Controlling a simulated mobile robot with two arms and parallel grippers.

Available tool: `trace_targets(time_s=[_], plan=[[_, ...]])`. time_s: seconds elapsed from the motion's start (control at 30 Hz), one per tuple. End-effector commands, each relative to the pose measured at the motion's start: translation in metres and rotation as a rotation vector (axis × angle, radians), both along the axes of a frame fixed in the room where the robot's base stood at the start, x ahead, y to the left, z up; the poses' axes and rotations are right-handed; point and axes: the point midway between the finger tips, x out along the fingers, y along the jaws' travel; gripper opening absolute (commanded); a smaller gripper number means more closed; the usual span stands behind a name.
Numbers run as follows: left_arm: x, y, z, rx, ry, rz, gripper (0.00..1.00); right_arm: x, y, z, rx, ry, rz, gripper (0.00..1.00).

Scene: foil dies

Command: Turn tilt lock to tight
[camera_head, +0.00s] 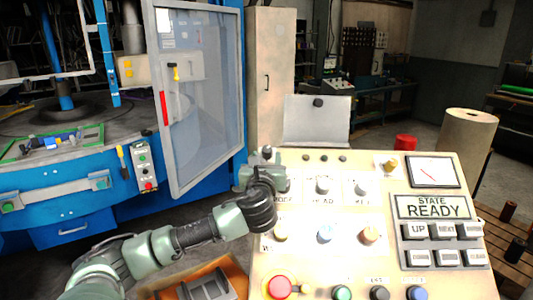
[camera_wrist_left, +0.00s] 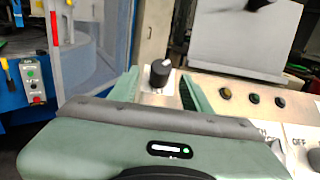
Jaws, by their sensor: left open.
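My left gripper (camera_head: 262,165) is at the back left corner of the control panel (camera_head: 300,222). In the left wrist view its two green fingers (camera_wrist_left: 160,92) stand apart, with a black knob (camera_wrist_left: 160,73) bearing a white mark between them. The knob looks untouched, with a gap on each side. Its top also shows just beyond the gripper in the head view (camera_head: 266,151). Another black knob (camera_head: 318,102) sits on the upright grey plate (camera_head: 316,125) behind the panel. No readable label tells which knob is the tilt lock. My right gripper is not in view.
Several small indicators (camera_head: 324,158) line the panel's back edge, right of my gripper. Selector knobs (camera_head: 322,185), a display reading READY (camera_head: 433,207) and a red button (camera_head: 279,287) are on the panel. A blue machine with a clear door (camera_head: 200,100) stands at the left.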

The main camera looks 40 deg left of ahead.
Motion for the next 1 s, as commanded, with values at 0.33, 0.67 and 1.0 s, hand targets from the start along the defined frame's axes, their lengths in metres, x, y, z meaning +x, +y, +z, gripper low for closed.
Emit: trace_targets(time_s=[0.33,0.67,1.0], plan=[[0.02,0.016,0.0,-0.001,-0.001,0.0,0.48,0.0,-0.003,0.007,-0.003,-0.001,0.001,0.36],[0.02,0.016,0.0,-0.001,-0.001,0.0,0.09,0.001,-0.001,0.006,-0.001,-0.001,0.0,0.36],[0.021,0.015,0.0,-0.013,-0.008,0.016,0.0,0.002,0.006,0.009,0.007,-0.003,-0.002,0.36]])
